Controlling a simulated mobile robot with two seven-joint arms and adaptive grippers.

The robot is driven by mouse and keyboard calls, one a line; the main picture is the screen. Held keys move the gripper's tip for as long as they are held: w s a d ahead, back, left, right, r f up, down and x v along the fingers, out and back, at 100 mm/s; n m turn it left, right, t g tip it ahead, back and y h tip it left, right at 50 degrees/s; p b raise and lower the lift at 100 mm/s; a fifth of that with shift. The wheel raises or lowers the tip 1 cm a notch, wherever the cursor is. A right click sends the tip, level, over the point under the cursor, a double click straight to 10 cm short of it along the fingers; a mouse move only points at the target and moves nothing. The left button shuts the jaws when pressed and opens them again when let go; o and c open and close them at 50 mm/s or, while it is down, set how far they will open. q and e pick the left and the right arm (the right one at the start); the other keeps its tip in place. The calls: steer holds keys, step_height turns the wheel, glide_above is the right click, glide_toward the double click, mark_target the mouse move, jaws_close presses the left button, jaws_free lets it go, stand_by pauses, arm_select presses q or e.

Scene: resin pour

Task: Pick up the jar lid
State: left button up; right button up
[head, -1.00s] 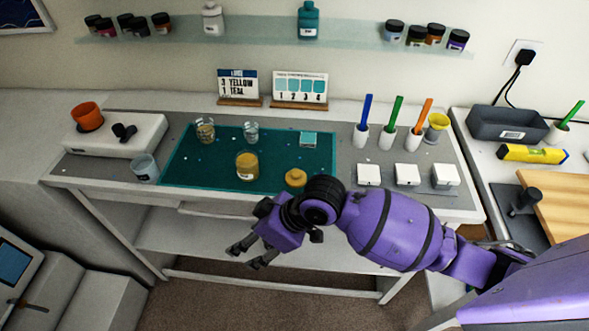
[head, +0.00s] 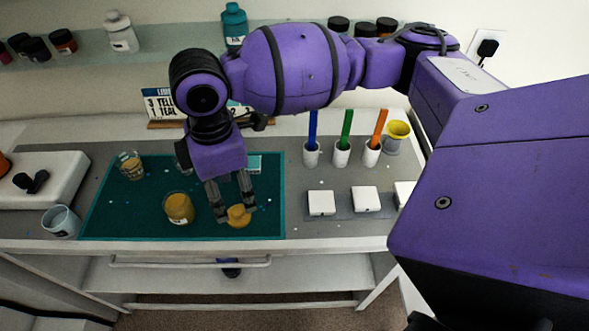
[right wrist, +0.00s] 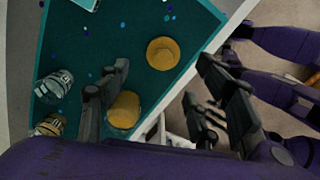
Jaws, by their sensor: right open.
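The jar lid (head: 238,217) is a round mustard-yellow disc with a raised middle. It lies at the front of the teal mat (head: 110,222), right of the amber jar (head: 179,208). My right gripper (head: 236,208) is open and points down, its fingertips around or just above the lid. I cannot tell whether they touch it. In the right wrist view the lid (right wrist: 163,53) shows whole between the open fingers, with the jar (right wrist: 124,109) nearer the left finger. Dark finger-like parts beyond the table edge in that view may be my left gripper; their state is unclear.
A glass with amber contents (head: 131,166) stands at the mat's back left, a clear cup (head: 61,222) left of the mat. White square blocks (head: 321,203) and holders with coloured sticks (head: 342,153) stand to the right.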

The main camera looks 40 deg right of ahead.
mark_target(237, 208)
arm_select(q)
steer(key=w+r+t, duration=0.1)
steer(key=w+r, duration=0.1)
steer(key=w, duration=0.2)
arm_select(e)
steer(key=shift+w+a+f, duration=0.15)
steer(key=shift+w+f, duration=0.05)
steer(key=shift+w, duration=0.1)
steer(key=shift+s+d+f, duration=0.2)
steer(key=shift+s+f, duration=0.65)
steer(key=shift+f, duration=0.15)
steer(key=f, duration=0.2)
steer(key=shift+w+d+f+b, duration=0.1)
steer(key=shift+w+f+b, duration=0.2)
steer(key=shift+w+f, duration=0.05)
steer(key=shift+f, duration=0.9)
steer(key=shift+c, duration=0.9)
arm_select(q)
steer(key=shift+g, duration=0.4)
steer(key=s, duration=0.1)
steer(key=s+f, duration=0.2)
steer(key=s, duration=0.1)
steer(key=shift+a+f, duration=0.1)
steer(key=shift+a, duration=0.15)
arm_select(e)
steer(key=c, duration=0.6)
